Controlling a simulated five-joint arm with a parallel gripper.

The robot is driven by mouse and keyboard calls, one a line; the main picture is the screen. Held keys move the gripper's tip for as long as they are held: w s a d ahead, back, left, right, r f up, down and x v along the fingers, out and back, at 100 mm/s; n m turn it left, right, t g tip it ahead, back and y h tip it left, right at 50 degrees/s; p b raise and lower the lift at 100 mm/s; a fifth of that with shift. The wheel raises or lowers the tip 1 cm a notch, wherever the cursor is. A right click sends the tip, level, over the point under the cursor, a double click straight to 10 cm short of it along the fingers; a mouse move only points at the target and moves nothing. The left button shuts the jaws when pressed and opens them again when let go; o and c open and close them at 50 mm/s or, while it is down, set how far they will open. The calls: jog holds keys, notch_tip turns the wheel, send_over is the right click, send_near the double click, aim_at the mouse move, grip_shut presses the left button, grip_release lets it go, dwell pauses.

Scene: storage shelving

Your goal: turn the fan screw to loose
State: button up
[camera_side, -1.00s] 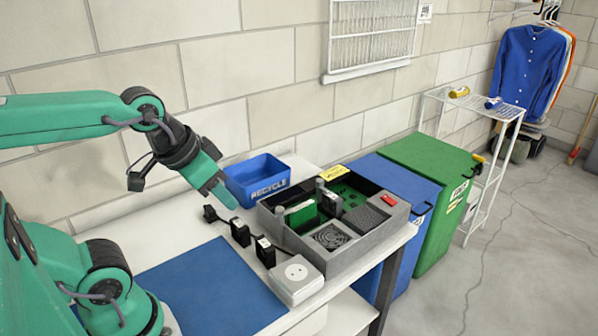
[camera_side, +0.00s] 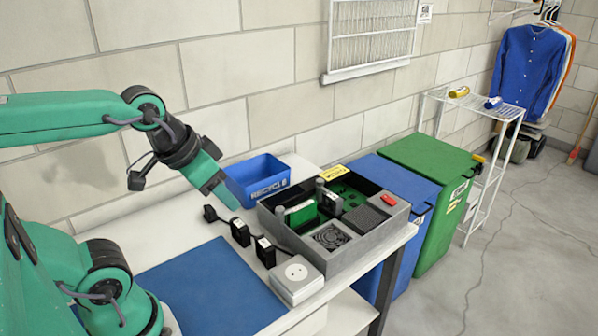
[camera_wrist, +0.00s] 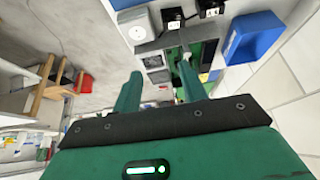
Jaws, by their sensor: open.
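The fan (camera_side: 331,237) is a dark round grille set in the near corner of an open grey case (camera_side: 372,244) on the white bench. In the wrist view the fan (camera_wrist: 153,61) shows small, beyond and between my fingers. The fan's screw is too small to make out in either view. My gripper (camera_side: 226,196) is in the air left of the case, in front of the blue recycle bin. In the wrist view my gripper (camera_wrist: 160,86) has its two green fingers spread apart, with nothing held between them.
Black adapters (camera_side: 240,232) and a white socket box (camera_side: 296,279) stand along the case's left side. A green board (camera_side: 303,215) stands inside the case. A blue mat (camera_side: 212,290) lies clear on the bench.

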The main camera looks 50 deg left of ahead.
jog(key=w+a+r+g, duration=0.15)
jog(key=w+r, duration=0.25)
jog(key=w, duration=0.5)
jog(key=n+g, duration=0.2)
jog(key=g, duration=0.2)
send_over(320, 180)
jog(key=f, duration=1.2)
jog(key=shift+s+d+f, duration=0.15)
jog(key=shift+d, duration=0.1)
jog(key=shift+a+f, duration=0.1)
jog(key=shift+f, duration=0.1)
jog(key=shift+f, duration=3.9)
